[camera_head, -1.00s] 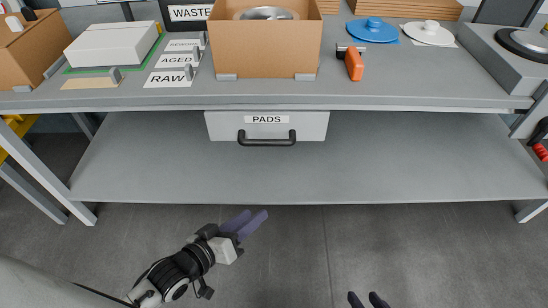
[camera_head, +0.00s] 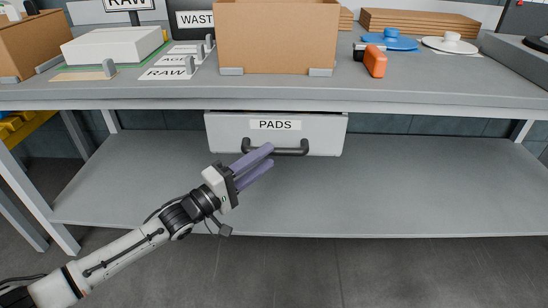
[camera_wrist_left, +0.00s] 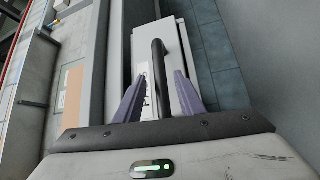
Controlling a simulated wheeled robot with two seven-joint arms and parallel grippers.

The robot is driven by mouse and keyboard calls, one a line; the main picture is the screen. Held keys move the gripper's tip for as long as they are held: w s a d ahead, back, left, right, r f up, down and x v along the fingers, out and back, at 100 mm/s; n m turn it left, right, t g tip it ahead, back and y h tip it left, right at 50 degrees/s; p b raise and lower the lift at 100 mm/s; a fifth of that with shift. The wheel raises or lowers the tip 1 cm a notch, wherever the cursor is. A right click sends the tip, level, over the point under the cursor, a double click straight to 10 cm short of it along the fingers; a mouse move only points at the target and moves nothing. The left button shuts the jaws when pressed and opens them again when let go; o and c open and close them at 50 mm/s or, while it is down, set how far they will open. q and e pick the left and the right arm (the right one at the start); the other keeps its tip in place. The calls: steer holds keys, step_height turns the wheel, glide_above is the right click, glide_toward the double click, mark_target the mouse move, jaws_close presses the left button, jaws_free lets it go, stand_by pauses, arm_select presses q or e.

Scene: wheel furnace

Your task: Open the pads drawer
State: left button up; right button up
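The pads drawer (camera_head: 225,130) is a light grey box under the tabletop, with a PADS label and a black bar handle (camera_head: 290,152). A thin dark gap shows along its top edge; I cannot tell whether it is slightly out. My left gripper (camera_head: 271,156) is at the handle with its purple fingers apart, the upper one overlapping the bar. In the left wrist view, the handle (camera_wrist_left: 158,62) runs between the two open fingertips (camera_wrist_left: 157,79). Contact with the bar is not clear. The drawer front (camera_wrist_left: 143,48) lies just beyond. My right gripper is out of view.
The grey tabletop (camera_head: 430,98) overhangs the drawer and holds a cardboard box (camera_head: 278,38), an orange-handled tool (camera_head: 375,62) and blue and white lids. A lower shelf (camera_head: 420,190) lies below the drawer, bare and open. Table legs stand at both sides.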

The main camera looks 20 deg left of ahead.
mark_target(270, 155)
arm_select(q)
steer(key=shift+b+x, duration=0.45)
steer(key=shift+x, duration=1.55)
steer(key=shift+f, duration=0.1)
jaws_close()
